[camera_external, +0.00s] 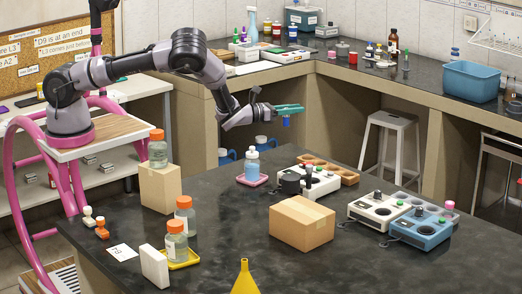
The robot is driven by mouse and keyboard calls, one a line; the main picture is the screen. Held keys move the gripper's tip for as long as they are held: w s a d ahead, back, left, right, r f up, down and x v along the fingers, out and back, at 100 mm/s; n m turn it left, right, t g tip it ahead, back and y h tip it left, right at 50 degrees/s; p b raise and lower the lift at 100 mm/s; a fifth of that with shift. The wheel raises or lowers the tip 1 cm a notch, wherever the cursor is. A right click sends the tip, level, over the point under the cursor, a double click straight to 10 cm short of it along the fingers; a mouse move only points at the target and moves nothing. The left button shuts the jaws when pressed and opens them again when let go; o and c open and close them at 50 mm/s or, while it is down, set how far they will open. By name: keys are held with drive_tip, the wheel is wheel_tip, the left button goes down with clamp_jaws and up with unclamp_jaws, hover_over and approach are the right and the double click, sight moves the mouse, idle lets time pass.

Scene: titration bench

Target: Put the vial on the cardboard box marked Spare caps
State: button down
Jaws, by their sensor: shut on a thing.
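My gripper (290,109), with teal fingers, is above the far side of the dark bench. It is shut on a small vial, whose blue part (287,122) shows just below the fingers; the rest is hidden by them. A closed cardboard box (302,224) lies on the bench in the middle, below and nearer the camera than my gripper. A taller cardboard box (160,188) stands at the left with an orange-capped bottle (158,149) on top. I cannot read a Spare caps mark on either box.
A yellow funnel (244,279) is in front. The bench's right front is clear.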

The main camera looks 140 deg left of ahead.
drive_tip(key=w+d+r+m+t+h, duration=0.15)
drive_tip(key=w+d, duration=0.35)
drive_tip(key=w, duration=0.5)
drive_tip(key=w+d+r+m+t+h, duration=0.1)
drive_tip(key=w+d+t, duration=0.1)
drive_tip(key=w+d, duration=0.5)
drive_tip(key=w+d+r+m+t+h, duration=0.15)
drive_tip(key=w+d, duration=0.25)
drive_tip(key=w, duration=0.8)
drive_tip(key=w+d+r+m+t+h, duration=0.2)
drive_tip(key=w+d, duration=0.7)
drive_tip(key=d, duration=0.2)
drive_tip(key=w+d+r+m+t+h, duration=0.2)
drive_tip(key=w+d+r, duration=0.1)
drive_tip(key=w+d, duration=0.7)
hover_over(313, 211)
wheel_tip(313, 211, down, 6)
drive_tip(key=shift+s+a+f, duration=0.1)
drive_tip(key=shift+f, duration=1.9)
drive_tip(key=shift+f, duration=0.1)
drive_tip(key=c, duration=0.7)
unclamp_jaws()
drive_tip(key=shift+o, duration=0.5)
